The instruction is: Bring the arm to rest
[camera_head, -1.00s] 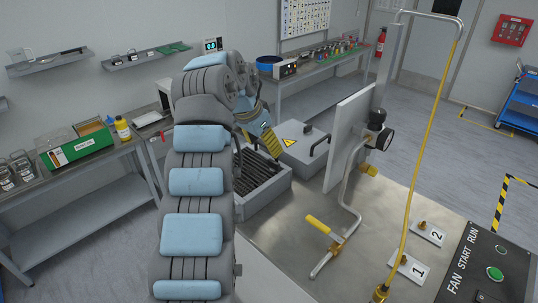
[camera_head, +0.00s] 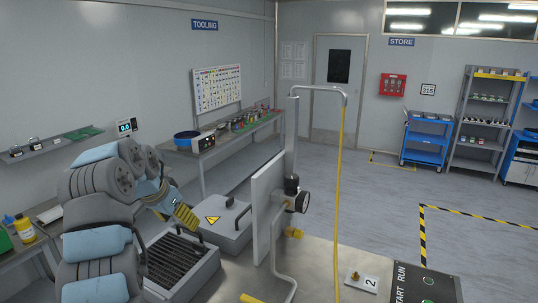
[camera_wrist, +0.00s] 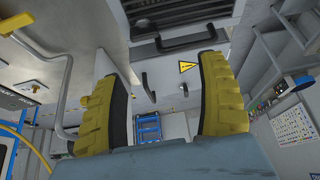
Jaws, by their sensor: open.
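My gripper (camera_head: 184,216) is at the end of my bent arm, on the left of the head view. It hangs over the bench near the far end of the slatted open box (camera_head: 211,267) and left of the grey lidded box with a yellow warning triangle (camera_head: 230,229). In the wrist view my gripper (camera_wrist: 162,72) shows two yellow ribbed fingers spread wide with nothing between them. The wrist view looks toward the handles and the warning triangle.
A white upright panel (camera_head: 267,205) with a gauge and pipework stands right of the lidded box. A yellow hose (camera_head: 339,180) hangs to its right. A control box (camera_head: 425,285) is at the front right. Open floor lies beyond the bench.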

